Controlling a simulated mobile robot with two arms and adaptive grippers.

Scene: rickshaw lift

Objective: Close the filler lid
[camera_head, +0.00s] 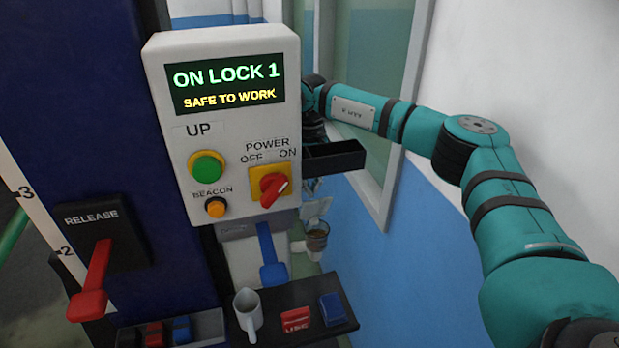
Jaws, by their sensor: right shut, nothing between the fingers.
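The filler (317,241) is a small round cup-like opening low behind the right side of the control box. A pale flap that looks like its lid (317,207) stands raised above the opening. My right arm comes in from the right and reaches behind the control box's right edge. My right gripper (312,187) points down just above the pale flap. It is shut and empty, small and partly hidden by the box and a black tray. I cannot tell whether it touches the lid. My left gripper is out of view.
The control box (222,140) reads "ON LOCK 1, SAFE TO WORK". A black tray (340,160) juts from its right side. Below are a blue lever (270,257), a grey jug (247,312) and a black shelf (318,284). A red release lever (92,280) is left. A blue-white wall bounds the right.

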